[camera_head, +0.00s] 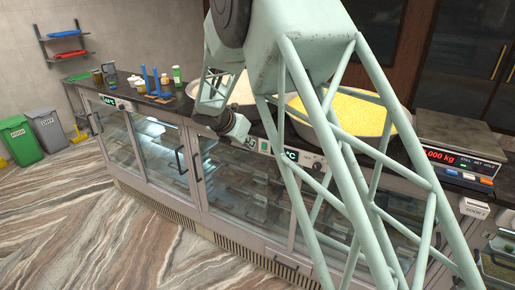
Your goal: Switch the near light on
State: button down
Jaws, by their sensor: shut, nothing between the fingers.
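A counter with glass-fronted display cases (245,187) runs across the view. On its front strip, right of my gripper, a small green switch (264,146) sits beside a display marked °C (290,154). I cannot tell from its look whether the near light is on. My gripper (241,131) is at the counter's front edge, just left of the switch and close to the strip. It is shut and holds nothing. Its fingertips are small and hard to make out, and I cannot tell whether they touch the strip. My arm hides part of the counter front.
A wide pan of yellow food (345,112) stands on the counter behind my arm. A scale (455,140) with a red readout is at the right. Bottles and jars stand at the far left end. Bins (48,128) are on the left; the floor in front is clear.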

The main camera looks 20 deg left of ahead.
aim_at(266, 148)
jog(key=shift+w+r+p+x, duration=0.3)
jog(key=shift+p+x, duration=0.1)
jog(key=shift+x, duration=1.75)
jog(key=shift+w+r+p+x, duration=0.3)
jog(key=shift+p+x, duration=0.15)
jog(key=shift+x, duration=1.75)
jog(key=shift+w+r+p+x, duration=0.3)
jog(key=shift+p+x, duration=0.1)
jog(key=shift+x, duration=1.75)
jog(key=shift+f+b, duration=0.3)
jog(key=shift+b, duration=0.9)
jog(key=shift+w+d+r, duration=0.1)
jog(key=shift+w+d, duration=0.05)
jog(key=shift+d, duration=0.05)
jog(key=shift+r, duration=0.25)
jog(key=shift+r+p, duration=0.65)
